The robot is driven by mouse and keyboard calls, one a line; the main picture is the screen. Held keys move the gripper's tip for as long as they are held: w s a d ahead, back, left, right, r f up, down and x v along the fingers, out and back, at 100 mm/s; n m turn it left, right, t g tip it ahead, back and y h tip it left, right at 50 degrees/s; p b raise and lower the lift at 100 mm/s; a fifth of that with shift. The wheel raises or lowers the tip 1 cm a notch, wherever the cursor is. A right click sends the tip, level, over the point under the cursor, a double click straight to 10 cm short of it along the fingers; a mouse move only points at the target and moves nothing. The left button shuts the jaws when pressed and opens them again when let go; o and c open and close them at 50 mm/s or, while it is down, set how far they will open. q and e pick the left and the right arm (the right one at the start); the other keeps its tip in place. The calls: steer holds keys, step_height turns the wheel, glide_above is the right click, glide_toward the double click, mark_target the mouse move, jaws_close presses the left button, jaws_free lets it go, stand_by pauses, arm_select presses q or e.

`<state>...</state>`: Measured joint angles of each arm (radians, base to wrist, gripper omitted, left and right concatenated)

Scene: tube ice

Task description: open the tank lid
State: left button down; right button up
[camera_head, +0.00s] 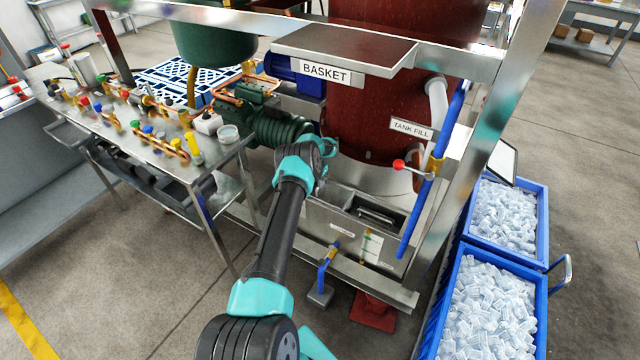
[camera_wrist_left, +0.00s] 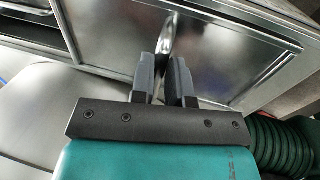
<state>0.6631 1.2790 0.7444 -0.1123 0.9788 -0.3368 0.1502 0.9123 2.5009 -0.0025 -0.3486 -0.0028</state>
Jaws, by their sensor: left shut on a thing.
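The steel tank (camera_head: 318,212) sits low at the base of the red vessel; a dark recess (camera_head: 385,212) shows in its top at the right. In the left wrist view a flat steel panel (camera_wrist_left: 115,45), which looks like the lid, lies ahead of my gripper, with a thin metal handle (camera_wrist_left: 168,38) standing from it. My left gripper (camera_wrist_left: 165,70) is shut on this handle, one dark finger on each side. The right gripper is not in view.
A steel frame post (camera_head: 478,150) and a blue pipe with a red-knobbed valve (camera_head: 399,164) stand right of the tank. A green motor (camera_head: 270,128) and a cluttered bench (camera_head: 225,150) are at left. Blue ice crates (camera_head: 548,220) stand at right.

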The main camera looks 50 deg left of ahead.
arm_select(q)
steer(key=c, duration=1.1)
jaws_free()
steer(key=a+r, duration=0.1)
steer(key=r, duration=0.4)
steer(key=a+r, duration=0.1)
steer(key=r, duration=0.5)
steer(key=s+a+r, duration=0.1)
steer(key=r, duration=0.5)
steer(key=shift+a, duration=0.15)
steer(key=d+f, duration=0.1)
steer(key=f, duration=0.4)
steer(key=d+f, duration=0.1)
steer(key=f, duration=0.4)
steer(key=w+d+f, duration=0.1)
steer(key=f, duration=0.3)
steer(key=shift+f, duration=0.4)
steer(key=shift+a, duration=0.1)
steer(key=r, duration=0.4)
steer(key=a+r, duration=0.1)
steer(key=r, duration=0.3)
steer(key=s+a+r, duration=0.1)
steer(key=r, duration=0.4)
steer(key=shift+a, duration=0.2)
steer(key=shift+w+f, duration=0.1)
